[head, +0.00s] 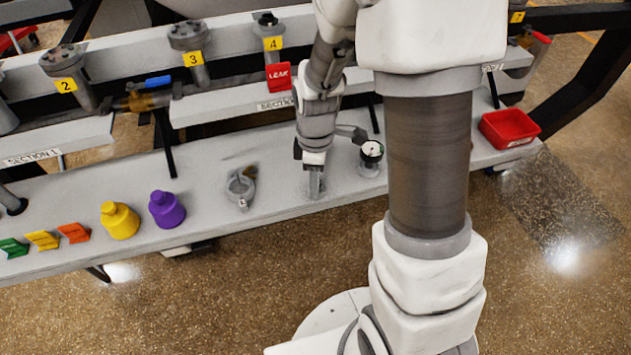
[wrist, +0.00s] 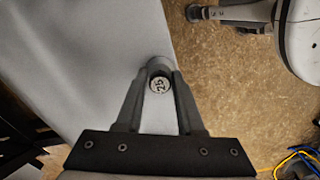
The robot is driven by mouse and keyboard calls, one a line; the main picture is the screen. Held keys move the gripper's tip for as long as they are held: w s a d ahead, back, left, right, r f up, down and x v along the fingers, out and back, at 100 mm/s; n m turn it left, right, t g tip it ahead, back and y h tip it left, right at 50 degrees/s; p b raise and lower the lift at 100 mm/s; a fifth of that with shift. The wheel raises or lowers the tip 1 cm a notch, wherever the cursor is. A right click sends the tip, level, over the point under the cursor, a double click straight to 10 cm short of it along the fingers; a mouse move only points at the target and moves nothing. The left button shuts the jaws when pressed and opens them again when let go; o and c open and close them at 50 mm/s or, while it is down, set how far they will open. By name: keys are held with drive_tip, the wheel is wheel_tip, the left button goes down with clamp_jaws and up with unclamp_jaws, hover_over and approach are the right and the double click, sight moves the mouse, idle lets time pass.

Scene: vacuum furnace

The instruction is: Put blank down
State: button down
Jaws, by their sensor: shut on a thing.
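The blank (wrist: 159,86) is a small round grey metal piece with a pale face marked "25", between my fingertips in the wrist view. My gripper (wrist: 160,80) is shut on it. In the head view my gripper (head: 315,186) points down over the grey bench shelf (head: 285,198), between the ring clamp and the gauge. The blank is hard to make out there against the grey fingers. I cannot tell whether it touches the shelf or is just above it.
A ring clamp (head: 240,188) lies left of my gripper, and a gauge (head: 372,152) stands close on its right. Further left are a purple piece (head: 166,209), a yellow piece (head: 120,220) and coloured wedges. A red bin (head: 510,128) sits at the right end.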

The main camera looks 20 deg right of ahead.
drive_tip(key=shift+f, duration=0.15)
drive_tip(key=c, duration=0.5)
unclamp_jaws()
wheel_tip(320, 180, up, 13)
drive_tip(key=p, duration=0.5)
drive_tip(key=s+r+m+t, duration=0.2)
drive_tip(key=s+r+m, duration=0.2)
drive_tip(key=r, duration=0.1)
drive_tip(key=s+r+m+t, duration=0.1)
drive_tip(key=s+r+m, duration=0.4)
drive_tip(key=s+r+m+t, duration=0.2)
drive_tip(key=s+r+m, duration=0.2)
drive_tip(key=s+r, duration=0.1)
drive_tip(key=shift+t+b, duration=0.3)
